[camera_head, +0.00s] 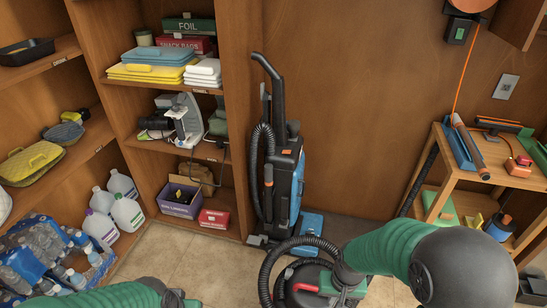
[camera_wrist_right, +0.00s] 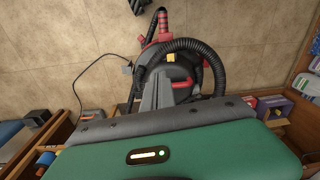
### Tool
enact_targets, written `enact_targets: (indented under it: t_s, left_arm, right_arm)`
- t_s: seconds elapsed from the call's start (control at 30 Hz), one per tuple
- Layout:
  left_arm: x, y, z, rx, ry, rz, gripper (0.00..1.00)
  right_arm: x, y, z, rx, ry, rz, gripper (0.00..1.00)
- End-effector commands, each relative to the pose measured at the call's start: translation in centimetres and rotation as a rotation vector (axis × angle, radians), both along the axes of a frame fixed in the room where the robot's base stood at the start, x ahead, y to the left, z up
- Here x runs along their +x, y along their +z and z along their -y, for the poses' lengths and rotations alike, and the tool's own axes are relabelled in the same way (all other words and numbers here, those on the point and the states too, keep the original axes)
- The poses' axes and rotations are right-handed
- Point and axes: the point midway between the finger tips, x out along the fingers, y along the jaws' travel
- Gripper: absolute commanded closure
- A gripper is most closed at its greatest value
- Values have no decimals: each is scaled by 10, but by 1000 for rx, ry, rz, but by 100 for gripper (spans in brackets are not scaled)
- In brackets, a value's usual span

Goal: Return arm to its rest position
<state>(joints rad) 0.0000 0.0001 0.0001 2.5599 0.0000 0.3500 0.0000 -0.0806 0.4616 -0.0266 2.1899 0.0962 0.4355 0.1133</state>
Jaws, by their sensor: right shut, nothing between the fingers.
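My right arm enters from the right in the head view, with a green forearm and a dark joint. Its gripper (camera_head: 345,284) hangs low in front of a red and black canister vacuum (camera_head: 302,284). In the right wrist view the grey fingers (camera_wrist_right: 172,92) are shut and empty, with the canister vacuum (camera_wrist_right: 180,72) behind them. I cannot tell how far apart they are. My left gripper (camera_head: 178,299) shows only as a dark part at the bottom edge, beyond a green sleeve; its fingers are not clear.
An upright blue and black vacuum (camera_head: 285,170) stands against the back wall. Shelves (camera_head: 165,85) with boxes and towels fill the left. Jugs (camera_head: 127,213) and packed water bottles (camera_head: 40,255) are at lower left. A wooden tool stand (camera_head: 500,178) is at right. Some tiled floor (camera_head: 195,255) is clear.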

Motion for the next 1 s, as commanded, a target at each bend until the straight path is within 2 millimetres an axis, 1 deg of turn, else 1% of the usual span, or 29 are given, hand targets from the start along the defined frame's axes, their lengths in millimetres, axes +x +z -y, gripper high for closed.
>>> enact_targets:
  t_s: [0.03,0.1,0.2,0.33,0.37,0.4,0.47,0.6,0.7,0.77,0.83,1.0]
  left_arm:
    - [0,0,0,0,0,0,64]
    - [0,0,0,0,0,0,64]
    - [0,0,0,0,0,0,64]
    - [0,0,0,0,0,0,64]
    - [0,20,0,0,0,-2,64]
    - [-1,37,0,0,0,-2,64]
    - [0,56,0,0,0,1,64]
    - [0,100,0,0,0,1,64]
    - [0,129,0,0,0,0,64]
    - [0,142,0,0,0,0,64]
    - [0,149,0,0,0,0,64]
    - [0,145,0,0,0,0,64]
  right_arm:
    - [-10,18,5,-4,19,35,100]
    - [-24,36,12,-14,50,74,100]
    - [-44,55,20,-29,90,125,100]
    - [-71,74,28,-54,138,186,100]
    - [-71,94,28,-54,141,186,100]
    - [-70,110,28,-53,141,182,100]
    - [-69,127,28,-53,140,180,100]
    - [-69,172,28,-53,139,179,100]
    - [-69,200,28,-52,139,179,100]
    - [-69,213,27,-52,138,179,100]
    - [-69,220,28,-52,138,178,100]
    - [-69,217,27,-52,138,178,100]
